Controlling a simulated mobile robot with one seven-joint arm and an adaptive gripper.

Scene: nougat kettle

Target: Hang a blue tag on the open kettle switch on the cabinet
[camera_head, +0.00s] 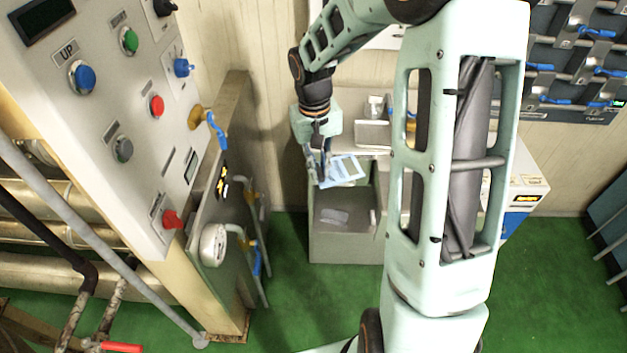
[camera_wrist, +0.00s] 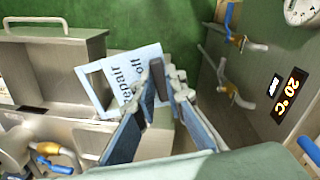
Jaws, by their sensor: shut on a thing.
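My gripper (camera_head: 318,158) is shut on a pale blue tag (camera_head: 345,171) above a grey box near the back wall. In the wrist view, the fingers of my gripper (camera_wrist: 168,82) hold the tag (camera_wrist: 122,76), whose dark print includes "repair" and "off". The fingers cover part of its right side. The cabinet (camera_head: 140,120) stands at the left, apart from the tag. On its face are a blue rotary switch (camera_head: 182,67), a red switch (camera_head: 172,219) and a dark switch (camera_head: 164,7). I cannot tell which is the open kettle switch.
A metal kettle wall (camera_head: 232,130) with a blue-handled valve (camera_head: 216,130) and a round gauge (camera_head: 213,244) juts out beside the cabinet. The grey box (camera_head: 345,240) stands below the tag. A rack with blue-handled items (camera_head: 580,60) hangs at upper right. Green floor lies between.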

